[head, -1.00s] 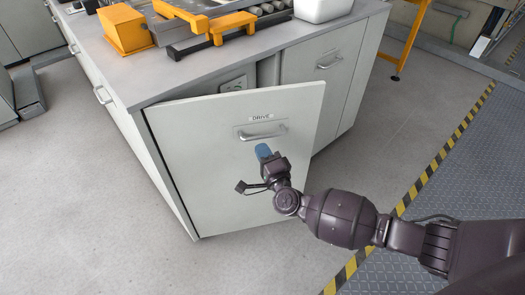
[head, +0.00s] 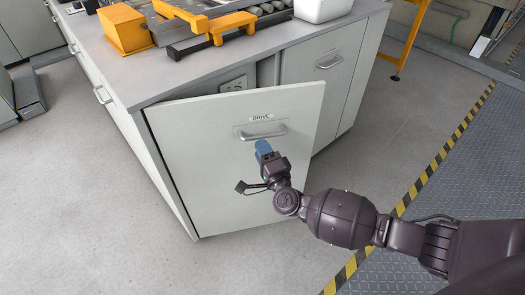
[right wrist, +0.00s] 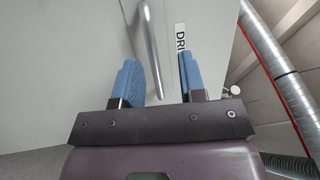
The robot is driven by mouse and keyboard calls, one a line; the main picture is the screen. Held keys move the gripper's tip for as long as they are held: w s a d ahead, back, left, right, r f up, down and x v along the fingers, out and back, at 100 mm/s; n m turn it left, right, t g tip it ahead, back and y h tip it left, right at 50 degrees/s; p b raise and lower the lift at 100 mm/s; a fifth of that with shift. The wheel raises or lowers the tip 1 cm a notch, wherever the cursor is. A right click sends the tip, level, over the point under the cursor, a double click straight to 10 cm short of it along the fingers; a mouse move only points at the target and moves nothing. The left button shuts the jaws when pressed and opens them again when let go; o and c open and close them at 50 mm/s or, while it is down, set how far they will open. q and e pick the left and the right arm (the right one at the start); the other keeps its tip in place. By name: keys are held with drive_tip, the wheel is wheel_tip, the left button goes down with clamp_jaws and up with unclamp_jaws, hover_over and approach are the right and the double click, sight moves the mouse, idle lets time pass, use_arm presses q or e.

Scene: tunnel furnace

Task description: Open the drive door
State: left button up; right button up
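The drive door (head: 220,170) is a pale grey cabinet door with a "DRIVE" label (head: 261,118) and a bar handle (head: 262,134). It stands partly open, swung out from the cabinet, with a gap along its right and top edges. My right gripper (head: 263,148) is just below the handle in the head view. The handle (right wrist: 148,42) is beyond the fingertips there, nearer the left finger. My left gripper is not in view.
The cabinet's worktop (head: 110,62) carries an orange box (head: 125,30), an orange-and-grey roller assembly and a white container (head: 322,8). A neighbouring door (head: 325,75) is shut. Floor is clear in front; a yellow-black striped line (head: 435,165) runs at the right.

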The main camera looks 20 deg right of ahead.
drive_tip(key=s+f+p, duration=0.1)
drive_tip(key=s+f, duration=0.1)
drive_tip(key=s, duration=0.8)
drive_tip(key=shift+s+d, duration=0.3)
drive_tip(key=shift+d, duration=0.05)
